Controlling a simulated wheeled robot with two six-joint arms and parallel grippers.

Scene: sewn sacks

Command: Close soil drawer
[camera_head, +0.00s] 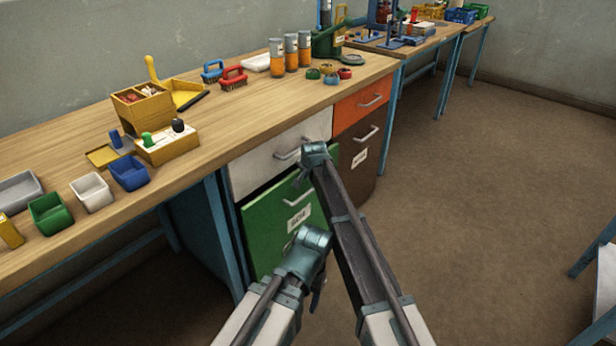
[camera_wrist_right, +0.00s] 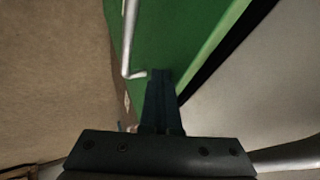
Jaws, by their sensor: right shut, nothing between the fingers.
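The green drawer (camera_head: 265,232), with a metal handle (camera_head: 297,197) and a white label too small to read surely, is the lower left drawer of the bench. It stands slightly out, with a dark gap below the white drawer above. In the right wrist view its green front (camera_wrist_right: 180,40) shows a light top edge beside that gap. My right gripper (camera_head: 302,177) is shut and empty at the upper part of this front, its fingers (camera_wrist_right: 158,85) close beside the handle; contact is unclear. My left gripper (camera_head: 318,290) hangs low before the drawer, its fingers mostly hidden.
The white drawer (camera_head: 262,163), orange drawer (camera_head: 352,109) and brown drawer (camera_head: 345,168) look closed. The wooden benchtop (camera_head: 240,120) carries bins, brushes and jars. The brown floor (camera_head: 480,190) to the right is clear. A blue-legged stand (camera_head: 597,255) is at the right edge.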

